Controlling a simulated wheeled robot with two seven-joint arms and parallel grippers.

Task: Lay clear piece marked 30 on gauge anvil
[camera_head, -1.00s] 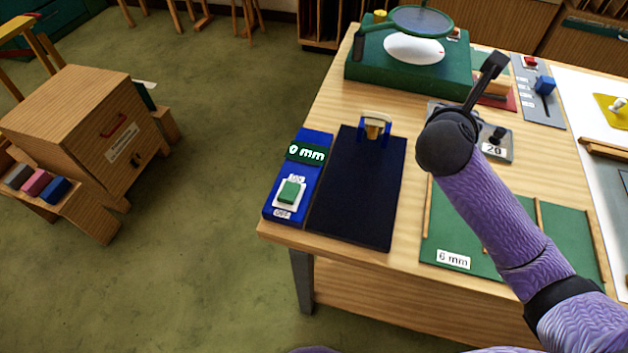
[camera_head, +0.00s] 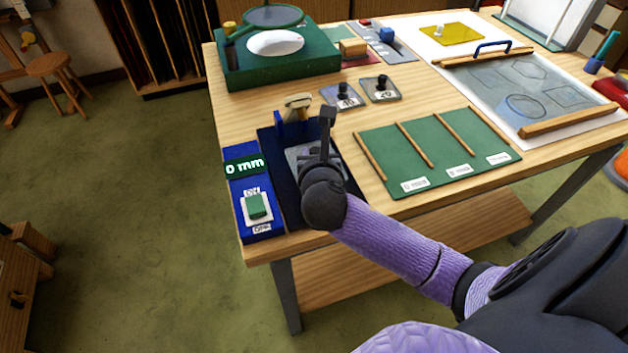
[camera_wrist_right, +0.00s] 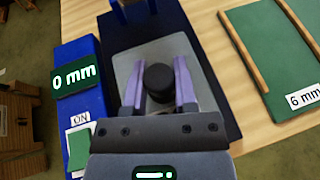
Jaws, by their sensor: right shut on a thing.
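My right gripper (camera_wrist_right: 156,64) is shut on the black knob (camera_wrist_right: 158,84) of a clear greyish plate (camera_wrist_right: 140,55). The number on this plate is not visible. The plate is over the dark navy anvil pad (camera_head: 286,195) of the blue gauge; I cannot tell whether it touches the pad. In the head view my right gripper (camera_head: 312,162) and wrist hide much of the plate. The gauge display (camera_head: 245,165) reads 0 mm, with a green switch (camera_head: 257,206) below it. My left gripper is not in view.
Two knobbed clear pieces (camera_head: 342,98) (camera_head: 380,88) stand behind the pad. A green sorting board (camera_head: 402,160) with wooden strips and mm labels lies to the right. A green stand (camera_head: 280,70) with a magnifier is at the back left. The table's front edge is close to the pad.

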